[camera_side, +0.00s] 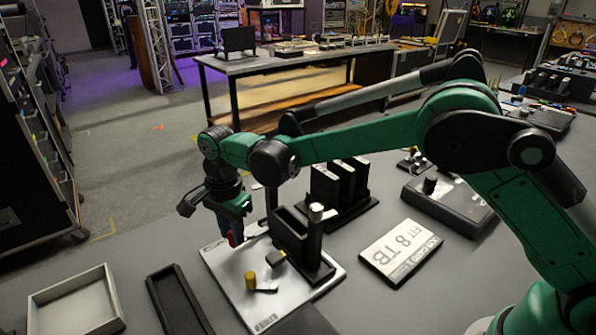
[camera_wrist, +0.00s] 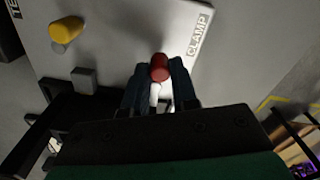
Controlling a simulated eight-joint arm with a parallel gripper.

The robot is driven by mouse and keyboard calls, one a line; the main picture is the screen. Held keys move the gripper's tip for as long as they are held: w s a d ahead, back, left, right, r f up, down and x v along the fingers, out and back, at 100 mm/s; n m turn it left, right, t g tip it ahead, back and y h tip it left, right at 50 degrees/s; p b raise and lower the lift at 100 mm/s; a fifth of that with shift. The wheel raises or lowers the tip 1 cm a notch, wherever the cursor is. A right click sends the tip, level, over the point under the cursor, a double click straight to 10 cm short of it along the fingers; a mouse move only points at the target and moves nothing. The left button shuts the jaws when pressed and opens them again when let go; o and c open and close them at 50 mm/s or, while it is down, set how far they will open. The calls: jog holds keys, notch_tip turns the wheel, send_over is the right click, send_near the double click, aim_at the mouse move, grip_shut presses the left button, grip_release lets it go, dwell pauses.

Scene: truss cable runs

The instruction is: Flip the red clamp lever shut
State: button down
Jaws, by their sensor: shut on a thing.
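The red clamp lever (camera_wrist: 160,67) has a round red knob on a pale metal stem, and sits beside the CLAMP label (camera_wrist: 199,36) on a light board. In the wrist view my gripper (camera_wrist: 158,78) has its two dark fingers on either side of the lever, shut on it just below the knob. In the side view my gripper (camera_side: 230,236) points down at the far left edge of the board (camera_side: 222,268), and only a small red patch of the lever (camera_side: 231,240) shows. The lever's base is mostly hidden by my gripper.
A yellow knob (camera_side: 250,280) and a black upright holder (camera_side: 298,240) stand on the board. Left of it lie a black tray (camera_side: 178,302) and a grey tray (camera_side: 75,303). A labelled box (camera_side: 400,252) and black slotted rack (camera_side: 340,190) are to the right.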

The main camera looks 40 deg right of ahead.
jog(key=shift+w+m, duration=0.15)
jog(key=shift+m, duration=0.25)
jog(key=c, duration=0.7)
grip_release()
jog(key=shift+r, duration=2.8)
jog(key=s+d+r+n+t, duration=0.5)
jog(key=s+d+r+n, duration=0.2)
jog(key=s+d+n, duration=0.4)
jog(key=s+d+f+n, duration=0.1)
jog(key=s+d+f+n+t, duration=0.1)
jog(key=s+d, duration=0.1)
jog(key=s+d+n+t, duration=0.1)
jog(key=d, duration=0.1)
jog(key=shift+s+f, duration=0.35)
jog(key=shift+f, duration=0.05)
